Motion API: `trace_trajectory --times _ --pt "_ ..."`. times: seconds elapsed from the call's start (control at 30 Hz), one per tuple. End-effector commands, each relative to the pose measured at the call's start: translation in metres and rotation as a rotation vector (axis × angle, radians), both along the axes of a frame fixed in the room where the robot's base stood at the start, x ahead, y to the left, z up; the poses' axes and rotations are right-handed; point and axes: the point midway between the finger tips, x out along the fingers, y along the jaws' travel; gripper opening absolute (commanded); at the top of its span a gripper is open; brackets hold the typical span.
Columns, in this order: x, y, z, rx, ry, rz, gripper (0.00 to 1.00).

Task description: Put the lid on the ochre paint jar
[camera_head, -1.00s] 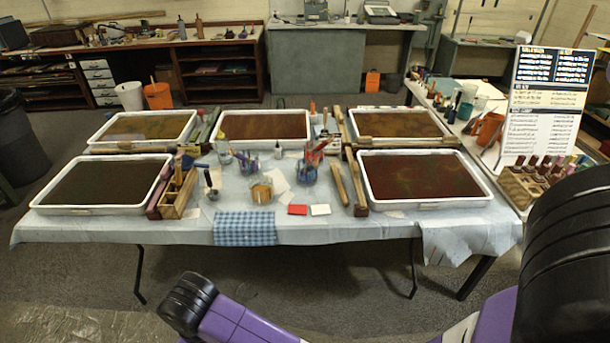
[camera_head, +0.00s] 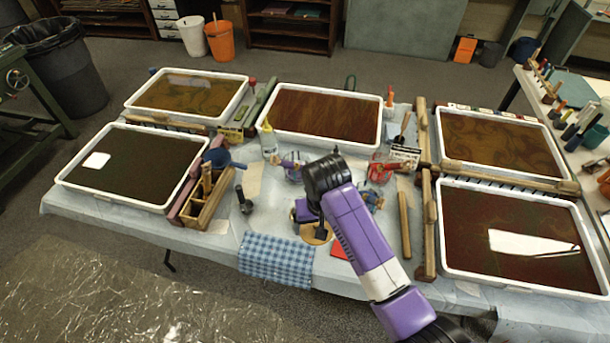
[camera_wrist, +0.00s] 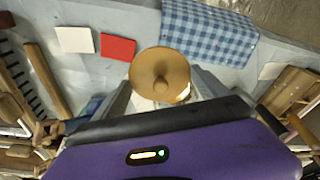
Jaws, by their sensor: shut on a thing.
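The lid is a round tan disc with a knob on top; it shows in the wrist view (camera_wrist: 150,62) and in the head view (camera_head: 309,237). My gripper (camera_head: 318,230) is shut on the lid; in the wrist view its fingers (camera_wrist: 161,90) flank the disc. A bit of clear glass with a yellowish tint, likely the ochre paint jar (camera_wrist: 184,96), shows at the lower right under the lid. The lid and my gripper hide the rest of the jar. I cannot tell whether the lid touches its rim.
A blue checked cloth (camera_head: 275,260) lies left of the lid. A red card (camera_head: 340,248) lies to its right, with a white card (camera_wrist: 74,39) beyond. Marbling trays (camera_head: 320,114) and a wooden comb box (camera_head: 208,205) surround the spot.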

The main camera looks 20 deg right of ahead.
Motion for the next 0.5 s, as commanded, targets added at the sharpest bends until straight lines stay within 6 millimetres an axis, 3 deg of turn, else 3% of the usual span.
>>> trace_trajectory --times 0.03,0.2,0.3,0.5 --pt "0.017 -0.001 0.018 -0.004 -0.001 -0.037 0.46" --pt "0.058 -0.001 0.045 -0.004 -0.002 -0.169 0.46" --pt "0.074 -0.003 0.055 -0.005 -0.004 -0.227 0.46" --pt "0.084 -0.004 0.058 -0.006 -0.004 -0.272 0.46"
